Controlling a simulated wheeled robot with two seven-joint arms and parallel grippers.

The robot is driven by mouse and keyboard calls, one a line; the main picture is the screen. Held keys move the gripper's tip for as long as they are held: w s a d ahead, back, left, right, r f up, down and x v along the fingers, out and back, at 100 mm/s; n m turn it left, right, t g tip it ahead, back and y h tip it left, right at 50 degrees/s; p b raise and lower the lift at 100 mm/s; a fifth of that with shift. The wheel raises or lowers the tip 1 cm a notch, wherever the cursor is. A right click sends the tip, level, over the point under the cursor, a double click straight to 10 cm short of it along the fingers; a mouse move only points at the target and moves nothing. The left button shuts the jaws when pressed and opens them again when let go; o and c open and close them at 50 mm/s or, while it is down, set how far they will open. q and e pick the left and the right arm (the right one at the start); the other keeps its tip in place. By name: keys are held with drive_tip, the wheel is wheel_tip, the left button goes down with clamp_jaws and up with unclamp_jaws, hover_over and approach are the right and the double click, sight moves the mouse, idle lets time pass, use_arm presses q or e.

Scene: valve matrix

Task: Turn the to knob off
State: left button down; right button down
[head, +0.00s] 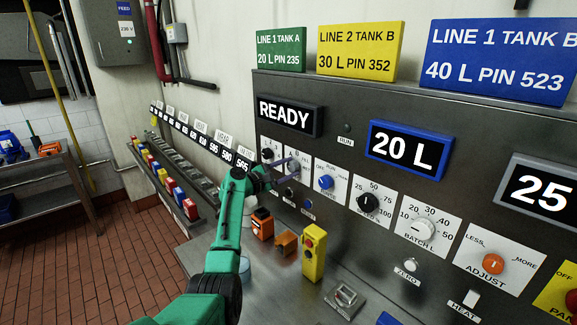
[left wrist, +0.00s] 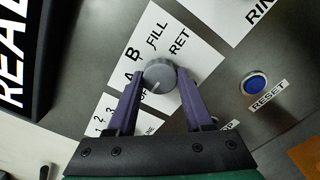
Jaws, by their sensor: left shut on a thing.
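A round grey knob (left wrist: 160,72) sits on a white plate on the steel panel. The plate's visible letters include A, B, FILL and RET; lettering near my fingers is partly hidden. A pale pointer line on the knob faces down and slightly left in the left wrist view. My left gripper (left wrist: 160,80) has its two purple fingers on either side of the knob, shut on it. In the head view my left gripper (head: 284,172) reaches the panel's left part and covers much of this plate. My right gripper is not in view.
A blue knob (head: 326,182) is on the plate to the right, with a black speed knob (head: 368,202) beyond. A blue RESET button (left wrist: 254,84) is near my fingers. A yellow box (head: 314,252) and orange blocks stand on the ledge below. A READY display (head: 289,115) is above.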

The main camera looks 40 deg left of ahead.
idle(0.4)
use_arm(q)
drive_tip(key=shift+c, duration=1.5)
unclamp_jaws()
drive_tip(key=s+a+b, duration=0.1)
drive_tip(key=s+b, duration=0.3)
drive_tip(key=s, duration=1)
drive_tip(key=shift+s+a+b, duration=0.15)
drive_tip(key=shift+s+b, duration=0.1)
drive_tip(key=shift+b, duration=0.05)
